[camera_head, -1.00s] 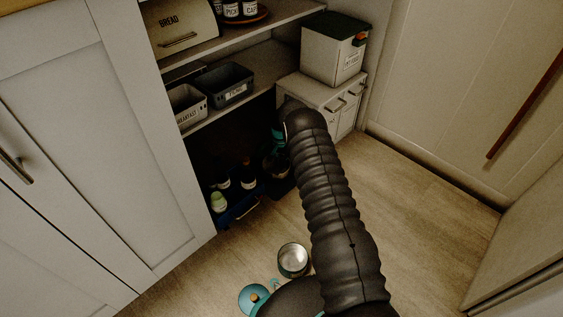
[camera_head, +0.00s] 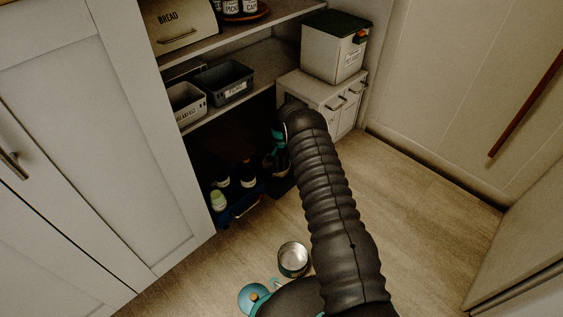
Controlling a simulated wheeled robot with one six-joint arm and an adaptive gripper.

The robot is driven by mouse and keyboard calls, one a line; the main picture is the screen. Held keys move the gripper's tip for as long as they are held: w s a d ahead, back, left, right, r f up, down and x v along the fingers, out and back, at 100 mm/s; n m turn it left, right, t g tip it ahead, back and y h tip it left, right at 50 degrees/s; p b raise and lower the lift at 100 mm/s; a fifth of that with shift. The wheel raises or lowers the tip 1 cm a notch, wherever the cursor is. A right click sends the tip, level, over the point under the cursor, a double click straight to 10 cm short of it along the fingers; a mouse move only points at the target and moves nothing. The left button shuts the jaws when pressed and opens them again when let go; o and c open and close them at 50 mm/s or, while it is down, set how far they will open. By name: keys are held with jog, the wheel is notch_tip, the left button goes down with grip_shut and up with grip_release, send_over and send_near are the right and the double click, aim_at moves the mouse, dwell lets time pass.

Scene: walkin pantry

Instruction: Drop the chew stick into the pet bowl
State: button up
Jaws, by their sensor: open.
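The pet bowl (camera_head: 293,259) is a round metal bowl with a pale inside, standing upright on the floor at the lower middle, just left of my arm. It looks empty. My gripper (camera_head: 281,166) is a small dark shape beyond the wrist, in the shadow under the lowest shelf, well above and beyond the bowl in the picture. It is open, but its fingers are hard to make out against the dark. I cannot make out the chew stick; it may be hidden by my arm or lost in the shadow.
A blue crate (camera_head: 242,206) with bottles stands in the shelf's dark lower bay. A white drawer unit (camera_head: 318,91) carries a white bin (camera_head: 331,53) with a dark green lid. Shelves with baskets hang above. The floor to the right is clear.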

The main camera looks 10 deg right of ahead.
jog(key=shift+r, duration=0.1)
notch_tip(320, 180, up, 13)
jog(key=p, duration=0.3)
notch_tip(320, 180, up, 20)
jog(key=n+t, duration=0.1)
jog(key=n, duration=0.1)
send_over(281, 162)
jog(key=s, duration=0.5)
jog(key=s+r+n+t, duration=0.1)
jog(key=s+r+t, duration=0.1)
jog(key=s+r, duration=1)
jog(key=s+a+r+n+t, duration=0.1)
jog(key=s+r, duration=0.4)
jog(key=s, duration=0.3)
jog(key=s+r+n, duration=0.1)
jog(key=s+r, duration=0.4)
jog(key=s, duration=0.4)
jog(key=s+f+n+t, duration=0.1)
jog(key=s+f, duration=0.1)
jog(key=s, duration=1.3)
jog(key=shift+s+a+f+n+t, duration=0.15)
jog(key=shift+f+n+t, duration=0.15)
jog(key=shift+f+n, duration=0.1)
